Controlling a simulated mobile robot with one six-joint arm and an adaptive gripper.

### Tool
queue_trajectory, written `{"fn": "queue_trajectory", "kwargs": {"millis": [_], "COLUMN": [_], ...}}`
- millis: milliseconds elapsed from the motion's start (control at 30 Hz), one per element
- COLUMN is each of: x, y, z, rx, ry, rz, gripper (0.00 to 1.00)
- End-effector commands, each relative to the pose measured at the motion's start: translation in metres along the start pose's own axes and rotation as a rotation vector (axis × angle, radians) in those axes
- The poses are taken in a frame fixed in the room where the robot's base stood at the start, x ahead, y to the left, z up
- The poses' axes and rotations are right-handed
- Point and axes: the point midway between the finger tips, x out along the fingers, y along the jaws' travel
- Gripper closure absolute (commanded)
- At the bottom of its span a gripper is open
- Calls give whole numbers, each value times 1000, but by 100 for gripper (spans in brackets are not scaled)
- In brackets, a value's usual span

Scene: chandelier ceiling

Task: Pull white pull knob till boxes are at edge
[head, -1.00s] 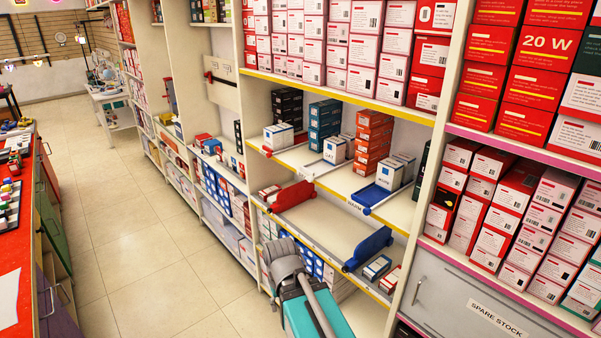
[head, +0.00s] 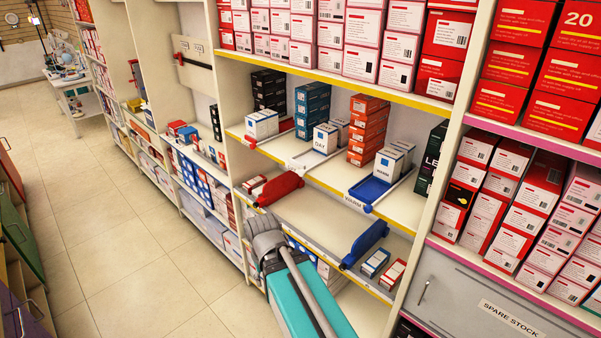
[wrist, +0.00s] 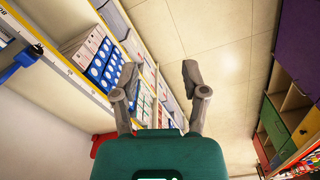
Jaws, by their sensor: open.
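In the head view, a white pull knob (head: 291,164) shows small at the front of the middle shelf, on a white slider. White and blue boxes marked DAY (head: 325,138) stand behind it, set back from the shelf's yellow front edge (head: 318,182). My gripper (wrist: 158,75) is open and empty in the wrist view, its two grey fingers spread over the aisle floor and lower shelves. The white knob is not visible in the wrist view.
A red slider (head: 250,140) and a blue slider (head: 376,190) with boxes flank the white one. On the shelf below are a red piece (head: 279,188), a blue piece (head: 365,244) and small boxes (head: 375,262). The tiled aisle (head: 120,225) is open at left.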

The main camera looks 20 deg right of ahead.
Motion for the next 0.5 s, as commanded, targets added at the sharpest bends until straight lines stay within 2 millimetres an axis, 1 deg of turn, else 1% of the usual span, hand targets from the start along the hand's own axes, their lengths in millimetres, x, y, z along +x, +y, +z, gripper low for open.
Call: {"fn": "queue_trajectory", "kwargs": {"millis": [200,267,367,500], "x": [0,0,1,3], "y": [0,0,1,8], "z": [0,0,-2,-9], "rx": [0,0,7,35], "ry": [0,0,2,10], "rz": [0,1,9,56], "gripper": [43,32,31,31]}}
